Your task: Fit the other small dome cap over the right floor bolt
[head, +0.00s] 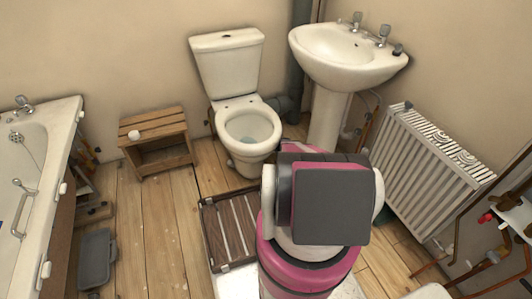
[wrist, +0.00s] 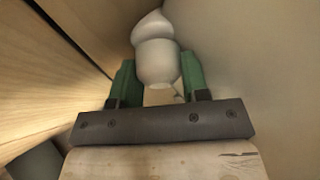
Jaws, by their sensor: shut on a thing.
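In the wrist view my gripper (wrist: 159,88) has its green fingers on either side of a small rounded white cap (wrist: 157,64) and is shut on it. Another pale rounded shape shows just beyond the cap; I cannot tell whether it is part of it. In the head view the white toilet (head: 247,124) stands on the floorboards against the back wall. My arm covers the area to its right and hides my gripper there. I cannot make out the right floor bolt in either view.
A wooden step stool (head: 170,150) with a small white item (head: 134,134) on top stands left of the toilet. A slatted wooden mat (head: 229,228) lies in front. The pedestal basin (head: 345,55) and radiator (head: 425,160) are at right, the bathtub (head: 40,190) at left.

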